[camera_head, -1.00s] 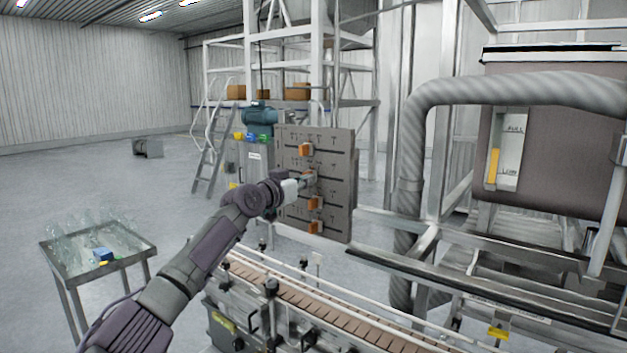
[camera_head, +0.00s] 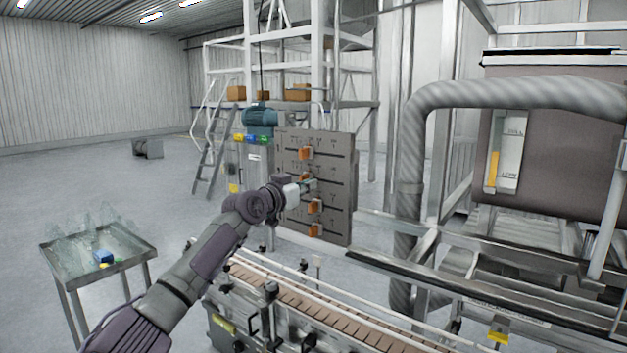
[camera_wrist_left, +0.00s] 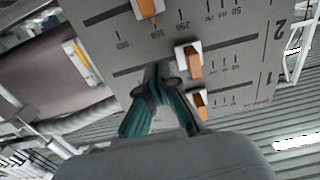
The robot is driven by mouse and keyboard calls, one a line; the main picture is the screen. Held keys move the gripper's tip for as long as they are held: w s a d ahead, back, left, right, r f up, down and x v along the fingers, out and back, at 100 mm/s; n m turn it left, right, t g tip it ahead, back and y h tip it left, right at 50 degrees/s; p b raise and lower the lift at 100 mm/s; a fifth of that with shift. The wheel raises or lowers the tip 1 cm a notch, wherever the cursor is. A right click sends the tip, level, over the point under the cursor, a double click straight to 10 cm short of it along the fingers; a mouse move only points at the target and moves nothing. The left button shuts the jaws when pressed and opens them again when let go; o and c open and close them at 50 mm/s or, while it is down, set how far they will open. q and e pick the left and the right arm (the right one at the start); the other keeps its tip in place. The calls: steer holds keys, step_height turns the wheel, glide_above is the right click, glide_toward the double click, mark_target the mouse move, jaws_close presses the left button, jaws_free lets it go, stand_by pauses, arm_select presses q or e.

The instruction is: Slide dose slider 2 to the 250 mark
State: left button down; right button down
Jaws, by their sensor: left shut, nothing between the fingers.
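The grey dose panel (camera_head: 340,165) carries several orange sliders in horizontal slots. My left gripper (camera_head: 309,183) is at the second slot from the top. In the left wrist view, which looks upside down, the closed fingers (camera_wrist_left: 161,78) hold nothing and sit close beside slider 2 (camera_wrist_left: 190,60), on its picture-left side. That slider is in the slot level with the printed 2. I cannot tell whether they touch, or read the mark it stands at. In the head view the gripper partly covers slider 2. My right gripper is not in view.
Other sliders sit close by in the wrist view: slider 1 (camera_wrist_left: 200,105) and one in the opposite neighbouring slot (camera_wrist_left: 147,8). A conveyor (camera_head: 320,312) runs below the panel.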

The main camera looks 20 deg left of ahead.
arm_select(q)
steer(key=p+v, duration=0.1)
steer(key=v, duration=0.7)
steer(key=shift+w, duration=0.1)
